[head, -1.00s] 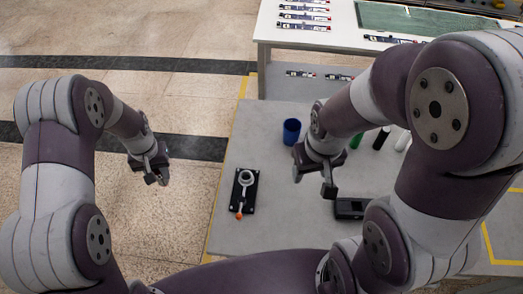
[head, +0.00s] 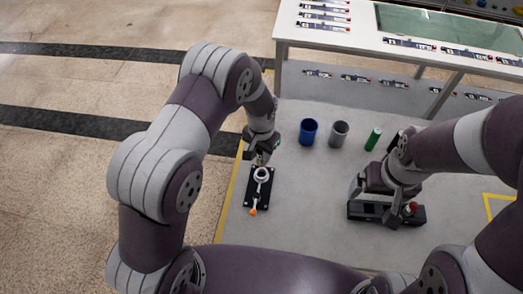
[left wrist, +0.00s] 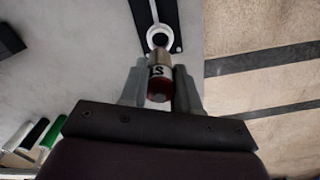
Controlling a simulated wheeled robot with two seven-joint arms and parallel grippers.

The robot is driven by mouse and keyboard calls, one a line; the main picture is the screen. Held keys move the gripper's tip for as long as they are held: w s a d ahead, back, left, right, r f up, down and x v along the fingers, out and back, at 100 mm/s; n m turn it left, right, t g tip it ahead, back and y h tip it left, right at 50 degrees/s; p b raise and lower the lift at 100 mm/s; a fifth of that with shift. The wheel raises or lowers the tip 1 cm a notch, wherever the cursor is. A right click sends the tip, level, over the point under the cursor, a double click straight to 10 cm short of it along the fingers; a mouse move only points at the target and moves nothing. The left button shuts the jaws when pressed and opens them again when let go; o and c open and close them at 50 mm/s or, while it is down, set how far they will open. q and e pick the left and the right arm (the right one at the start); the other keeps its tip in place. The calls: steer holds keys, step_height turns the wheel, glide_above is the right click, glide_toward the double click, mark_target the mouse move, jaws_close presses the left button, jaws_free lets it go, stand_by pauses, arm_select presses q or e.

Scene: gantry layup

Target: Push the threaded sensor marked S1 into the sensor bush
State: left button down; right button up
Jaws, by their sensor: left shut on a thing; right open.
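The threaded sensor (left wrist: 160,75) has a silver body, a dark red end and a label on which an "S" shows; the rest of the mark is not readable. My left gripper (head: 262,156) is shut on it, and the fingers (left wrist: 159,88) flank it in the left wrist view. The sensor bush (head: 261,174) is a pale ring on a black plate (head: 262,197); its ring (left wrist: 159,31) lies just beyond the sensor's silver tip. I cannot tell whether they touch. My right gripper (head: 376,203) is open at the black box.
The black box (head: 357,211) has a red part (head: 411,207) at its right. A lever with an orange tip (head: 253,211) lies on the plate. A blue cup (head: 308,132), grey cup (head: 339,134) and green cylinder (head: 373,139) stand behind. A white table (head: 360,42) is further back.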

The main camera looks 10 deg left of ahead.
mark_target(261, 166)
arm_select(q)
step_height(261, 166, down, 4)
steer(key=b, duration=0.2)
steer(key=shift+f+b, duration=0.2)
steer(key=shift+b, duration=0.1)
steer(key=shift+f, duration=0.15)
stand_by(1.0)
steer(key=shift+f+b, duration=0.95)
steer(key=shift+f, duration=0.5)
steer(key=c, duration=0.7)
jaws_free()
steer(key=shift+c, duration=0.2)
